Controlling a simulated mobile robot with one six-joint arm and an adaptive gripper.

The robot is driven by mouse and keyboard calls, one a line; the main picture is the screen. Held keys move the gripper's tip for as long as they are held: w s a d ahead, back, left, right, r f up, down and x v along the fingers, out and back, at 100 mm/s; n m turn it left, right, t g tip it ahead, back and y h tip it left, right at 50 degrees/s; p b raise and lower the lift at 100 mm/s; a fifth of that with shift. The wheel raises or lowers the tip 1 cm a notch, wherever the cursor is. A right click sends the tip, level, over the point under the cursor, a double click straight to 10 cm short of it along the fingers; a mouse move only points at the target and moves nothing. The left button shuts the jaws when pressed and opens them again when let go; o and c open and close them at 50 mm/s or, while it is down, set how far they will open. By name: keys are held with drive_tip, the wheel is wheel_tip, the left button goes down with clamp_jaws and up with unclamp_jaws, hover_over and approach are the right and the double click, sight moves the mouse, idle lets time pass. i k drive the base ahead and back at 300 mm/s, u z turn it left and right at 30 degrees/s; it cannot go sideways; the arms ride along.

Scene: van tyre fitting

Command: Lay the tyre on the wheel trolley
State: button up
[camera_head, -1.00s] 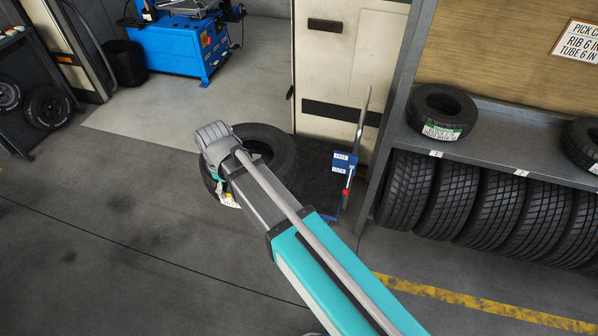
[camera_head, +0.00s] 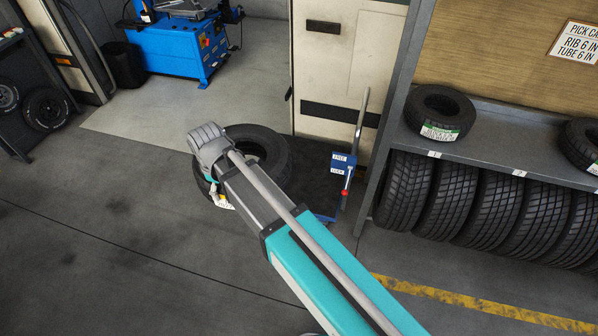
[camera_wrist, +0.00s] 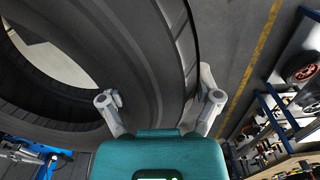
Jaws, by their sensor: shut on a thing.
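A large black tyre (camera_head: 275,146) with a white-and-yellow label shows beyond my arm in the head view, tilted or lying; its lower part is partly hidden by the arm. The wheel trolley has a dark deck (camera_head: 313,165) with a blue edge, an upright grey handle and a blue box marked FREE and LOCK with a red-tipped lever. The tyre overlaps the deck's left side in the picture; I cannot tell whether they touch. In the wrist view my gripper (camera_wrist: 161,97) has its two fingers on either side of the tyre's wall (camera_wrist: 150,60), shut on it.
A rack on the right holds several upright tyres (camera_head: 455,195) below and tyres lying on its shelf (camera_head: 490,130). A cream cabinet (camera_head: 335,75) stands behind the trolley. A blue machine (camera_head: 178,45) and a black bin (camera_head: 124,63) are at the back left.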

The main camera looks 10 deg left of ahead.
sight(303, 178)
drive_tip(key=i, duration=0.95)
drive_tip(key=z, duration=0.05)
